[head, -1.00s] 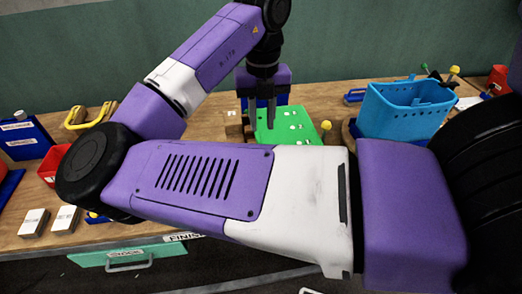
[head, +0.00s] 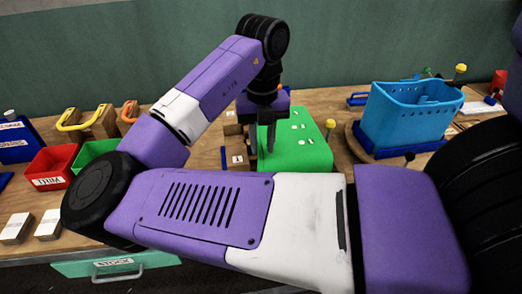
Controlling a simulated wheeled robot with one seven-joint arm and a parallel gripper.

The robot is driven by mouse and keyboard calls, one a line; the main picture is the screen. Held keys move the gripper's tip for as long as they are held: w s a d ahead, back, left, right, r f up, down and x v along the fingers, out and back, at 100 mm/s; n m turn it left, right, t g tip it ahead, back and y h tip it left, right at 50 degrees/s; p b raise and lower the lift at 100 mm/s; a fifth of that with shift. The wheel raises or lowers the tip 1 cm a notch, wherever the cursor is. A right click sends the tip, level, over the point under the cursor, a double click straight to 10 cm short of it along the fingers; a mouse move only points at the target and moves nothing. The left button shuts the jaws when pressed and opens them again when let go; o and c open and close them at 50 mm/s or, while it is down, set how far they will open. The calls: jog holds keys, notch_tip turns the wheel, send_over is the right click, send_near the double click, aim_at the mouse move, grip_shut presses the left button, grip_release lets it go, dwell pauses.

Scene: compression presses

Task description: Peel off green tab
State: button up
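My gripper (head: 262,148) points down at the left edge of a green block (head: 305,152) with small white marks on its top. Its two dark fingers are apart, with no object visible between them. I cannot tell whether the fingertips touch the block. A small green tab cannot be told apart from the green block at this size. Part of the block's back is behind my gripper.
A light blue basket (head: 408,115) stands to the right, with a yellow-topped knob (head: 330,124) between it and the block. A red bin (head: 52,166) and a green bin (head: 92,152) stand at the left.

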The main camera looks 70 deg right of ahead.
grip_shut()
jog(key=shift+r, duration=0.25)
jog(key=shift+r+p, duration=2.5)
jog(key=shift+r, duration=0.3)
